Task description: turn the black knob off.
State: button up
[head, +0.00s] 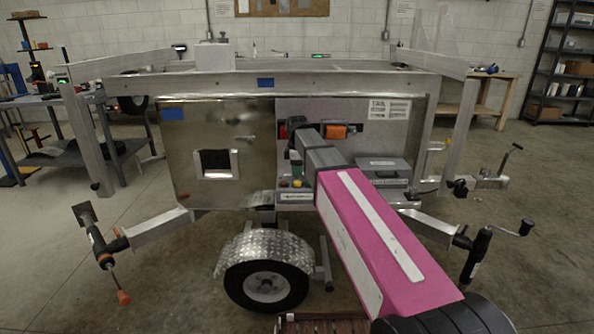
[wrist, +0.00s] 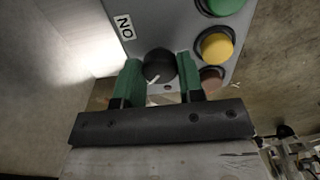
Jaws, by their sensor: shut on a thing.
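The black knob (wrist: 158,66) sits on the face of a grey control box (wrist: 172,22) in the wrist view. It is round, with a white pointer line on its lower part in the picture. My gripper (wrist: 158,72) has two green fingers, one on each side of the knob, shut on it. A white ON label (wrist: 125,26) appears turned on the box above and left of the knob. In the head view the control box (head: 295,197) is low beside my arm, and the knob itself cannot be made out there.
Green (wrist: 224,5), yellow (wrist: 215,46) and brown-red (wrist: 211,78) buttons line the box right of my fingers. The box is on an aluminium trailer (head: 350,84) with a wheel (head: 266,285) below. A grey case (head: 384,172) stands right of my arm.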

dwell(0.4)
jog(key=o, duration=0.9)
notch_tip(320, 180, up, 11)
jog(key=shift+f, duration=0.1)
jog(key=shift+s, duration=0.1)
